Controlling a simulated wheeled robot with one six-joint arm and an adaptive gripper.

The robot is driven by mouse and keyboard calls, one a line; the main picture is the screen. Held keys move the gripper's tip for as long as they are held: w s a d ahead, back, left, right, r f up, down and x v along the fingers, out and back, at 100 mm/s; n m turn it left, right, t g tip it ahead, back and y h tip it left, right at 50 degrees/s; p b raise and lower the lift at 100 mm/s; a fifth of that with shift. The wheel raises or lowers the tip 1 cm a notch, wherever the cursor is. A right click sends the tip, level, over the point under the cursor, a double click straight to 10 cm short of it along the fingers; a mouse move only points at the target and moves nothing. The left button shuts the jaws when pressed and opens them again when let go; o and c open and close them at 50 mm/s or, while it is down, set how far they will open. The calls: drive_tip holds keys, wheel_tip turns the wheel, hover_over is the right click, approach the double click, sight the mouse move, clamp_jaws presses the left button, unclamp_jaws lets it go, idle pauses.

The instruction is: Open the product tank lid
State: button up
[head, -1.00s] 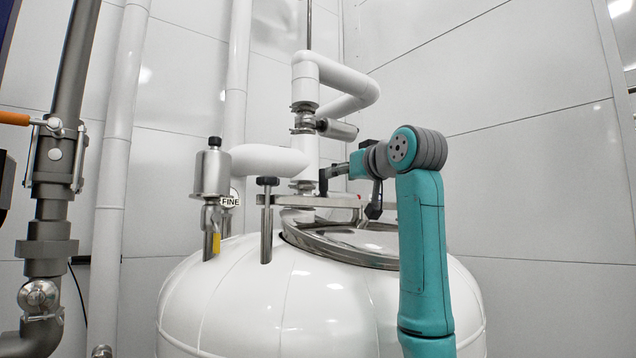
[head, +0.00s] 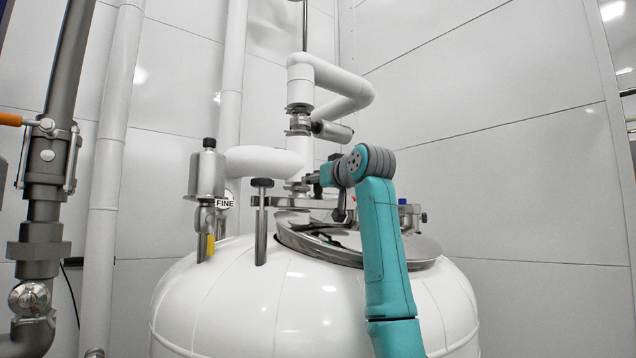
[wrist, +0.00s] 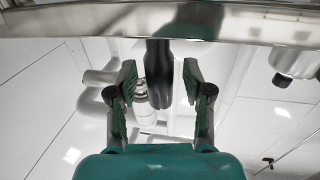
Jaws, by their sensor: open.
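The product tank (head: 300,300) is a white rounded vessel in the middle of the head view. Its round shiny metal lid (head: 410,248) is on top, partly hidden behind my arm; it looks slightly tilted, but I cannot tell how far it is raised. The lid's metal edge (wrist: 90,22) crosses the top of the wrist view. A black handle (wrist: 158,60) extends from that edge between the fingers of my gripper (wrist: 160,90). The gripper is open, with a visible space on each side of the handle. In the head view, the gripper (head: 312,181) is small and dark above the lid.
A black-topped post (head: 261,222) and a metal fitting (head: 207,175) stand on the tank's left. A white pipe (head: 302,140) with a valve rises behind the lid. Dark pipework (head: 45,180) stands far left. The space right of the tank is clear to the wall.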

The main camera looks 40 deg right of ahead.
drive_tip(key=shift+c, duration=0.3)
clamp_jaws()
drive_tip(key=shift+s, duration=0.15)
